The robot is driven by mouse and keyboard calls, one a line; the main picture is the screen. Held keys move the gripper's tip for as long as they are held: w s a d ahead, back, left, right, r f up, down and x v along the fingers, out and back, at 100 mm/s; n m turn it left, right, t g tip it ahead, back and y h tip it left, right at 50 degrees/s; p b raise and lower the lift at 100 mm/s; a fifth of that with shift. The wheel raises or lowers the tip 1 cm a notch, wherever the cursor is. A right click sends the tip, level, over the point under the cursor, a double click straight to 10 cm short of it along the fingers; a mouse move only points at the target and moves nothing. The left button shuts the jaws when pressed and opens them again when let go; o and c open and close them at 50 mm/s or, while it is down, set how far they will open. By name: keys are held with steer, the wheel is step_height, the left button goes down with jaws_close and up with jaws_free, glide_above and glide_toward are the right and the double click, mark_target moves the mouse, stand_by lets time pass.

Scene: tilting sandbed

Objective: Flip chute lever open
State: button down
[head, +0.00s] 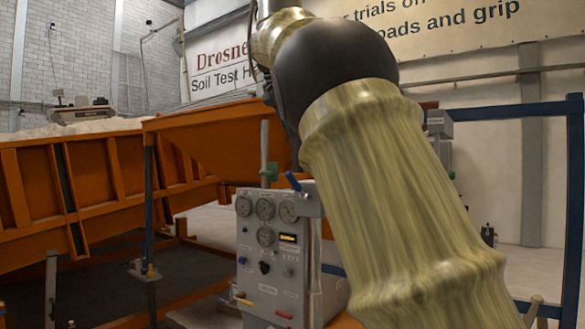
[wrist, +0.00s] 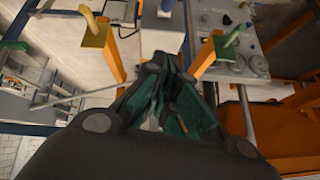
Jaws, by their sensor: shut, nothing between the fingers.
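Several handles show, and I cannot tell for certain which is the chute lever. In the head view a blue handle (head: 293,181) tilts up at the top of the grey gauge panel (head: 265,250), with a green handle (head: 270,172) left of it. In the wrist view a green handle (wrist: 236,34) stands on an orange post at right, an orange handle (wrist: 90,19) is at upper left, and a blue handle (wrist: 166,6) is at the top edge. My gripper (wrist: 160,66) is shut and empty between these posts, apparently touching none. My arm hides it in the head view.
The orange sandbed (head: 60,190) and its orange chute (head: 215,145) fill the left. A dark blue frame (head: 573,200) stands at right. In the wrist view, orange beams (wrist: 275,140) lie close at right, and thin rods cross at left.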

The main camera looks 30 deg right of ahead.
steer(key=s, duration=0.2)
steer(key=p, duration=0.5)
glide_above(296, 185)
steer(key=d, duration=0.1)
step_height(296, 185, down, 10)
steer(key=shift+w+d+r, duration=0.1)
steer(key=shift+w, duration=0.05)
steer(key=shift+f, duration=0.25)
steer(key=shift+w+d+f, duration=0.15)
steer(key=shift+w+f, duration=0.05)
steer(key=shift+f, duration=0.05)
steer(key=shift+s+a+b, duration=0.1)
steer(key=shift+a+b, duration=0.1)
steer(key=shift+b, duration=0.1)
